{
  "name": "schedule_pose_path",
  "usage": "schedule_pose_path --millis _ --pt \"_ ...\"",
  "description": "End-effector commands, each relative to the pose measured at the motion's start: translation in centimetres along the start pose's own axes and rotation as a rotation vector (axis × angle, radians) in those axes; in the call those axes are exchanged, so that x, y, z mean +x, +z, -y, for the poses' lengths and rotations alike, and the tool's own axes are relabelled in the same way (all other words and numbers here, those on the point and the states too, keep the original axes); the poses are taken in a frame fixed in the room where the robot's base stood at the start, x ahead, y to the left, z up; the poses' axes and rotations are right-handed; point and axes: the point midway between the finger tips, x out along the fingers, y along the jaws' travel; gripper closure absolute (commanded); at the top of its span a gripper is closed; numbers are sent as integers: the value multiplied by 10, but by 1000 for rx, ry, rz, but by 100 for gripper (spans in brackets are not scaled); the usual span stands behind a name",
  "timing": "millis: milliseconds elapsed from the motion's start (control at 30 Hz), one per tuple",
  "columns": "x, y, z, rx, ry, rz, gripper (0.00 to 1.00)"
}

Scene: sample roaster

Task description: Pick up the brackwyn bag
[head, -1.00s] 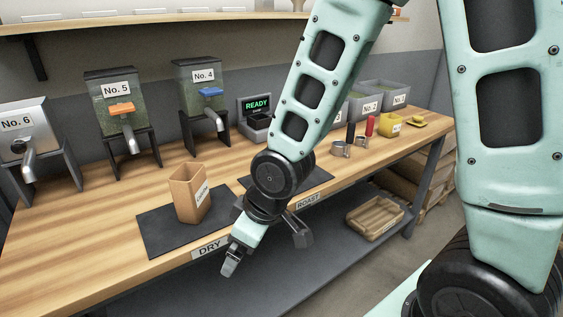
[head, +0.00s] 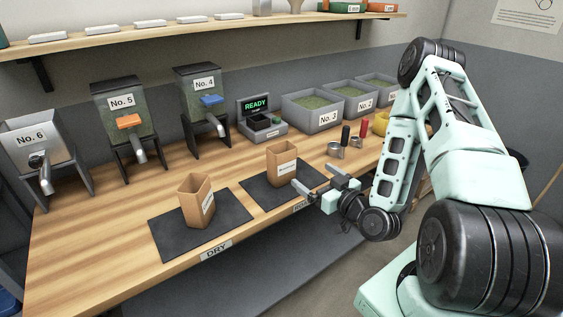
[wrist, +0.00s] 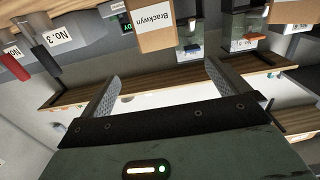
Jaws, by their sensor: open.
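The brackwyn bag (head: 282,165) is an open-topped brown paper bag standing upright on the right dark mat (head: 258,198). Its white label reads "Brackwyn" in the wrist view, where the bag (wrist: 152,40) shows at the top, cut off by the frame edge. My gripper (head: 312,181) is open and empty, just to the right of the bag at the bench's front edge. In the wrist view the spread fingers of my gripper (wrist: 162,78) reach toward the bag, which is beyond the tips and not between them.
A similar brown bag (head: 197,203) stands on the left mat (head: 165,240), marked DRY; its label is too small to read. The roaster unit showing READY (head: 262,122), bins (head: 314,112), metal cups (head: 336,150) and dispensers (head: 120,112) stand behind. Bare wood lies left of the mats.

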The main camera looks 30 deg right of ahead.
Motion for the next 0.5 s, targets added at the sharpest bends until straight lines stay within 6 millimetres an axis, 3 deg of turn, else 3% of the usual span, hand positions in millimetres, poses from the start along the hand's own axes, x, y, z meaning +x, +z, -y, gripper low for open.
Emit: schedule_pose_path --millis 167,333,433,500 --pt "4 1 -7 4 26 -28 0" --pt "24 2 -7 1 25 -29 0" --pt "47 -3 -7 3 24 -29 0" --pt "50 2 -9 3 26 -28 0"
